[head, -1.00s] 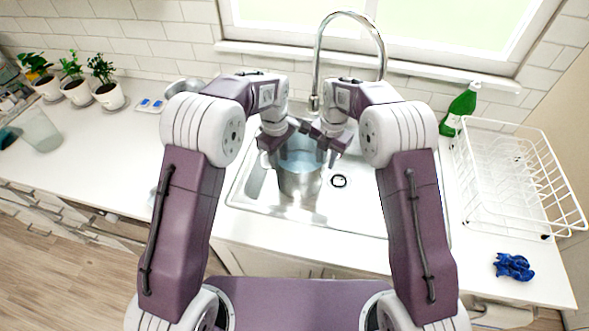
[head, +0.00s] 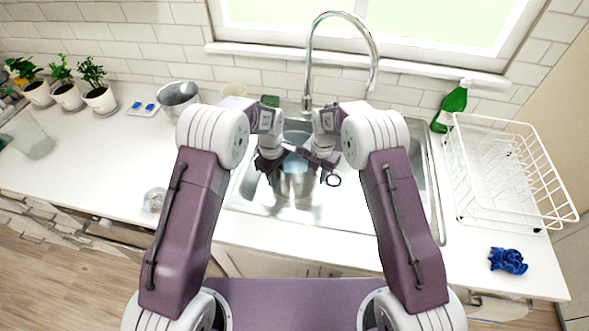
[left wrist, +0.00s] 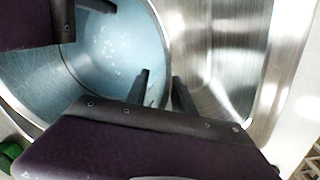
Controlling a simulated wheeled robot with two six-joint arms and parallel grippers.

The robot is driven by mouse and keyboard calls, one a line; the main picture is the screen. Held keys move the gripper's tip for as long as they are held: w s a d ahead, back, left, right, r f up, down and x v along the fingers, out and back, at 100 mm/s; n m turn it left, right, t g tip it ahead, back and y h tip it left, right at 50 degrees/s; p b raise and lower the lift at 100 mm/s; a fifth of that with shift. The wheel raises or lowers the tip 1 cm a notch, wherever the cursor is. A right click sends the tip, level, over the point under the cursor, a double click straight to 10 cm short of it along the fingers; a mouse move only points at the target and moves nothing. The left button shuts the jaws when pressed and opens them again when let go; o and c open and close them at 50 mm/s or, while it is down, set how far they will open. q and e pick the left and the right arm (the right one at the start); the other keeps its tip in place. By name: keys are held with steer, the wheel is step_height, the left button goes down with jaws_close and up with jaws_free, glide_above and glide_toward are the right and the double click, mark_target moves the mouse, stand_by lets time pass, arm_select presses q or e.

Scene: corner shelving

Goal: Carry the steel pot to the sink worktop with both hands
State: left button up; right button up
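The steel pot (head: 297,187) stands upright in the sink basin (head: 258,187), with a bluish inside. My left gripper (head: 270,164) is at its left rim and my right gripper (head: 325,162) at its right rim. In the left wrist view the pot (left wrist: 112,60) fills the left half. My left gripper's fingers (left wrist: 162,90) straddle the pot wall, one inside and one outside, with a gap between them. Part of my right gripper shows at the upper left there. Its hold on the pot is not clear. Pot handles are not clearly visible.
A tap (head: 340,18) arches behind the pot. A white dish rack (head: 510,185), green bottle (head: 453,106) and blue cloth (head: 507,260) are on the right. A metal bucket (head: 178,98) and a glass (head: 154,200) stand left of the sink. The left worktop (head: 95,160) has free room.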

arm_select(q)
jaws_close()
arm_select(e)
jaws_close()
arm_select(q)
steer(key=shift+a, duration=0.1)
arm_select(e)
steer(key=shift+d, duration=0.1)
stand_by(0.9)
arm_select(q)
steer(key=shift+w+r, duration=0.1)
arm_select(e)
steer(key=shift+w+r, duration=0.1)
